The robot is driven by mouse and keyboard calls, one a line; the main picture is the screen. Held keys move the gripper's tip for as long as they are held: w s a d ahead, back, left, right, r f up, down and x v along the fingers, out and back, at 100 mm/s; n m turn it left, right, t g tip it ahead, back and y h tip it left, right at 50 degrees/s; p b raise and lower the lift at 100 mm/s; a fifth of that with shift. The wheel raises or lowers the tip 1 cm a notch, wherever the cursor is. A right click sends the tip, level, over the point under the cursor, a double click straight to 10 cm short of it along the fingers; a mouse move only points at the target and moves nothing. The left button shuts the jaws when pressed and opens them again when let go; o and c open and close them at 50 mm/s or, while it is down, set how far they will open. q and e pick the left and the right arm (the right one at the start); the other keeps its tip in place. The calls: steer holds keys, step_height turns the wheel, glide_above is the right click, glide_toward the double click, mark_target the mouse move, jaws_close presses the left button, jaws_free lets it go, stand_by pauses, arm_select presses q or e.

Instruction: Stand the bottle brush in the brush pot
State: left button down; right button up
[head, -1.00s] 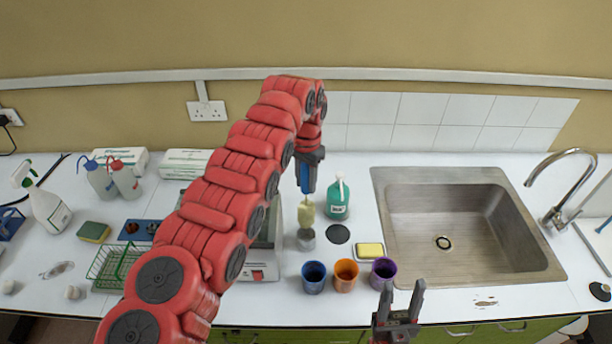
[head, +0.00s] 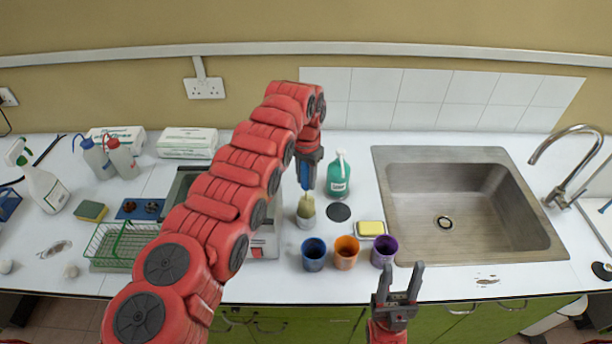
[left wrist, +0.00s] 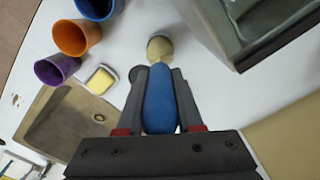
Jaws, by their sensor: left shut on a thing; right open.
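The bottle brush has a blue handle (left wrist: 160,100) and pale yellowish bristles (head: 306,206). My left gripper (head: 307,176) is shut on the blue handle and holds the brush upright, bristles down. The brush pot (head: 306,220), a small grey cup on the worktop, is directly below. The lower bristles are hidden inside its rim. In the left wrist view the bristle head (left wrist: 160,48) covers most of the pot. I cannot tell whether the bristles touch its bottom. My right gripper (head: 398,284) is open and empty at the worktop's front edge.
A green soap bottle (head: 338,178) stands just behind right of the pot. Blue (head: 314,254), orange (head: 346,252) and purple (head: 384,251) cups stand in front. A yellow sponge on a dish (head: 370,228) and the sink (head: 460,215) lie right; a scale is left, partly behind my arm.

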arm_select(q)
steer(key=shift+f, duration=0.1)
steer(key=shift+c, duration=2.4)
jaws_free()
